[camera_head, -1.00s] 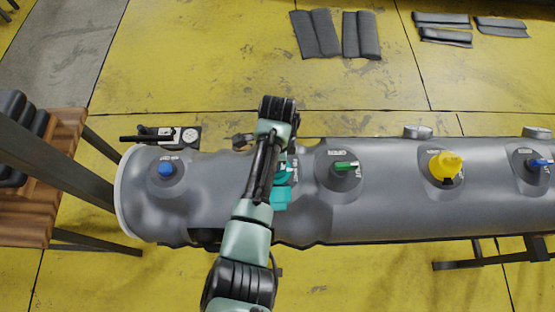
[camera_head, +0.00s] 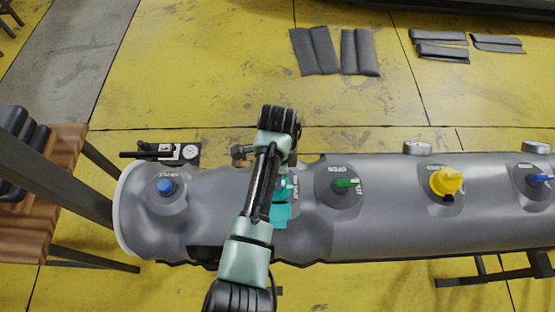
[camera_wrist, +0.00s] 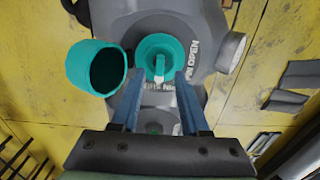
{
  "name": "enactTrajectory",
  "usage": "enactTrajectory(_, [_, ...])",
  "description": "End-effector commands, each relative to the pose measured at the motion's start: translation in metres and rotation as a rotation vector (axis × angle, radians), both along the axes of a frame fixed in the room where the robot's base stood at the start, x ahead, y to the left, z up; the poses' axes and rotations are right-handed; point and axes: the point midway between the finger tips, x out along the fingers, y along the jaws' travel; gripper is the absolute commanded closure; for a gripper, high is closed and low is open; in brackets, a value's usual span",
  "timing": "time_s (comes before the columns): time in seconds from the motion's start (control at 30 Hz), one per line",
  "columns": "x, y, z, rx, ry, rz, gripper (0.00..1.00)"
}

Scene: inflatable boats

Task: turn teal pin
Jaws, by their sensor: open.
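The teal pin (camera_wrist: 159,64) stands in the middle of a round teal valve seat on the grey tube, with a pale tip toward the fingers. Lettering that seems to include OPEN is printed around it. The teal valve (camera_head: 283,187) is partly hidden by my arm in the head view. An open teal cap (camera_wrist: 97,68) sits beside the valve, at its left in the wrist view. My gripper (camera_wrist: 156,82) is open, its two blue fingers on either side of the pin's near end. Contact cannot be told. The fingers are hidden in the head view.
The grey inflatable tube (camera_head: 400,215) also carries a blue valve (camera_head: 166,185), a green valve (camera_head: 345,183), a yellow cap (camera_head: 446,181) and another blue valve (camera_head: 538,179). A wooden bench (camera_head: 50,195) stands at the left. Black pads lie on the open yellow floor behind.

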Motion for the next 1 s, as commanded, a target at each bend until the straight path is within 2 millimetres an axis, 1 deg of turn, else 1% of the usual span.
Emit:
enactTrajectory(0.3, [0.002,0.0,0.067,0.0,-0.006,0.0,0.55])
enactTrajectory(0.4, [0.001,0.0,0.085,0.001,-0.005,0.0,0.55])
enactTrajectory(0.5, [0.0,0.0,0.098,-0.001,-0.002,0.0,0.55])
enactTrajectory(0.7, [0.0,0.0,0.106,0.0,0.001,0.001,0.55])
enactTrajectory(1.0, [0.0,0.0,0.106,0.0,0.001,0.001,0.55])
